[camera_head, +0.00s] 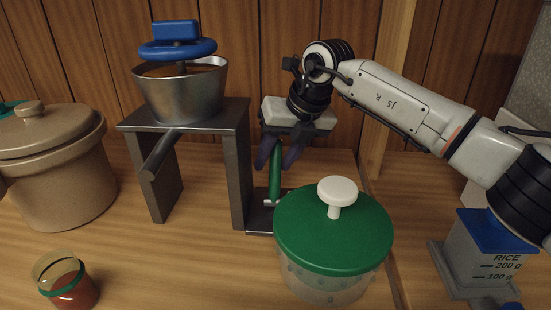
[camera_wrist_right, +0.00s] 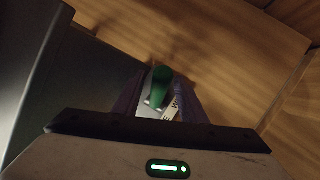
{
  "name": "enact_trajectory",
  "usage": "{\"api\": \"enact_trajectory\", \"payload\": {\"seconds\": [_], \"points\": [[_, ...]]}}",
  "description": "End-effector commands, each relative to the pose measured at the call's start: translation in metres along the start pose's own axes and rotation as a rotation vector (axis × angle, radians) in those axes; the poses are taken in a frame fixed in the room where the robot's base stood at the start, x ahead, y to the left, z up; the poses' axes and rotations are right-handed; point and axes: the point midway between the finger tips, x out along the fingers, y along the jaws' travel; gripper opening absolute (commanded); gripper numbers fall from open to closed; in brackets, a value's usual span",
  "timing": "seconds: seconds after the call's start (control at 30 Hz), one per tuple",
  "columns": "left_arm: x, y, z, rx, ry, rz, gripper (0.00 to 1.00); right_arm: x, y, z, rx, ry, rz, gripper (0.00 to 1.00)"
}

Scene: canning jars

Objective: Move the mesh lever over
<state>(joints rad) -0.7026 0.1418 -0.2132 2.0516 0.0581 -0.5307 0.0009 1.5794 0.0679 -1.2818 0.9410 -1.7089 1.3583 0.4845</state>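The mesh lever (camera_head: 275,178) is a green upright handle on a small dark base (camera_head: 259,217), behind the green-lidded tub. My right gripper (camera_head: 280,152) comes down over the lever from above, with one dark finger on each side of it. In the right wrist view the green lever (camera_wrist_right: 161,82) shows between the fingers of my right gripper (camera_wrist_right: 158,105), with gaps beside it, so the gripper looks open around it. A pale marked plate (camera_wrist_right: 172,108) shows by the lever's foot. The tub partly hides the base. My left gripper is out of view.
A tub with a green lid (camera_head: 335,240) and white knob stands close in front of the lever. A metal stand (camera_head: 236,165) carrying a steel pot (camera_head: 185,97) is just left. A brown crock (camera_head: 55,170), a red jar (camera_head: 68,285) and a rice container (camera_head: 485,255) stand around.

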Motion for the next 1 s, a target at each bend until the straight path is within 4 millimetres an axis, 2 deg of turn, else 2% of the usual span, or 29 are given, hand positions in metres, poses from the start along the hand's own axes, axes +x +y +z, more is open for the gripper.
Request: {"api": "enact_trajectory", "payload": {"seconds": [0.2, 0.27, 0.43, 0.67, 1.0], "points": [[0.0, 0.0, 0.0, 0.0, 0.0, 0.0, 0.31, 0.001, 0.0, 0.0, 0.0, 0.0, 0.0, 0.38], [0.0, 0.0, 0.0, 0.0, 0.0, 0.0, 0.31, 0.001, 0.0, 0.0, 0.0, 0.0, 0.0, 0.3], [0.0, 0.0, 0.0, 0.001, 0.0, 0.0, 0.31, 0.0, 0.0, 0.0, 0.0, 0.0, 0.0, 0.01], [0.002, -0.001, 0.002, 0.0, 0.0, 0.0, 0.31, 0.001, 0.0, -0.001, -0.002, -0.005, -0.002, 0.0], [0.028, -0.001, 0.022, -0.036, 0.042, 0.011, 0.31, -0.002, 0.004, -0.011, -0.06, -0.145, -0.048, 0.0]]}}
